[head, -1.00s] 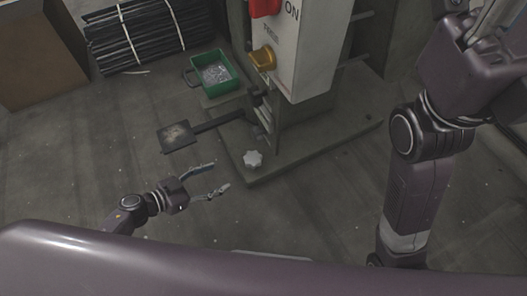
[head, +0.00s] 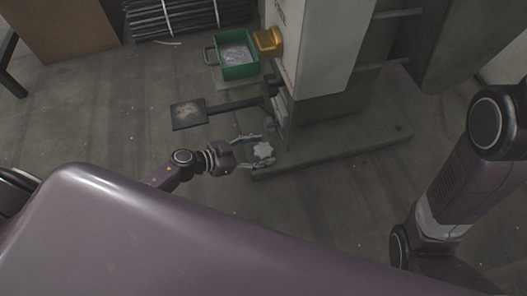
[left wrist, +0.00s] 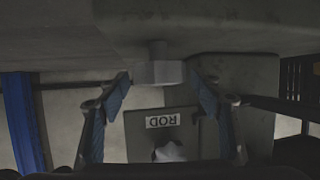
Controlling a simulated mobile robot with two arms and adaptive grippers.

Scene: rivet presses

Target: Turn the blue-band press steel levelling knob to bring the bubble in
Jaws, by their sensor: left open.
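The pale, star-shaped levelling knob (head: 263,149) sits at the near left corner of the press base (head: 340,148). My left gripper (head: 257,151) is open, its two fingers on either side of the knob. In the left wrist view, which is upside down, a grey faceted knob on a short stem (left wrist: 156,73) shows between the spread fingers of the left gripper (left wrist: 161,98). I cannot tell whether either finger touches it. No blue band shows on the visible part of the press (head: 312,45). My right gripper is out of view.
A flat pedal plate (head: 188,113) on a bar sticks out left of the press. Behind it is a green tray (head: 238,70) of small metal pieces, with bundled black rods (head: 185,18) farther back.

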